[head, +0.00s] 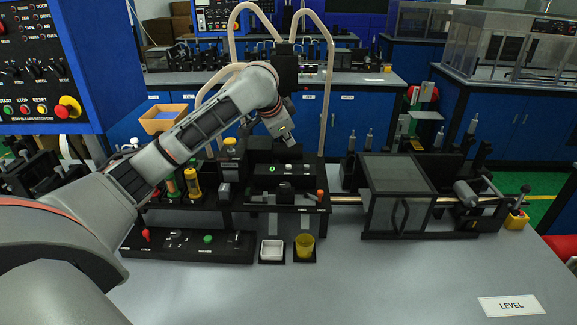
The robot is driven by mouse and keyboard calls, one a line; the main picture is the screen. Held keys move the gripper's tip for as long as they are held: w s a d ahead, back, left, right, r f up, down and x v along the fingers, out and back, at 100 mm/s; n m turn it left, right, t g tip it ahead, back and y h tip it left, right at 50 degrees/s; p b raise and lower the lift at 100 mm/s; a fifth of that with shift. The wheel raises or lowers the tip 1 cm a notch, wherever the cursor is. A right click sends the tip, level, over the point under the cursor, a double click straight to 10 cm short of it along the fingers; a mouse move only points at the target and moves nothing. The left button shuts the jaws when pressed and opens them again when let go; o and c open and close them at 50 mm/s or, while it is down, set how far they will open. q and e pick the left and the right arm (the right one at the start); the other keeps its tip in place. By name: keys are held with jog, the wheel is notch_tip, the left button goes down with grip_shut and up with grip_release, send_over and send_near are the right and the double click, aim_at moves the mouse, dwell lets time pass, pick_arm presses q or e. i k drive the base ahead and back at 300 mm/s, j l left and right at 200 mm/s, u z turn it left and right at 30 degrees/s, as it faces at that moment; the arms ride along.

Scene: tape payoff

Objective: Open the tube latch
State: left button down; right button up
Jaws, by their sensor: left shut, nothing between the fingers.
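My left arm reaches in from the left and bends down over the workstation. Its gripper (288,137) is small in view, shut and empty, above the black fixture (290,172) at the middle of the bench. The gripper appears apart from the fixture. Pale tubes (326,100) rise behind it to a black block (286,68). A small lever with an orange tip (320,194) stands on the fixture's right side. I cannot single out the tube latch at this size. My right gripper is not in view.
A dark boxed enclosure (396,195) is to the right. A control panel (40,65) is at upper left.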

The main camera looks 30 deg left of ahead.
aim_at(146, 233)
jog(key=k+l, duration=0.15)
jog(key=k, duration=0.6)
jog(key=k+l, duration=0.15)
jog(key=k, duration=0.6)
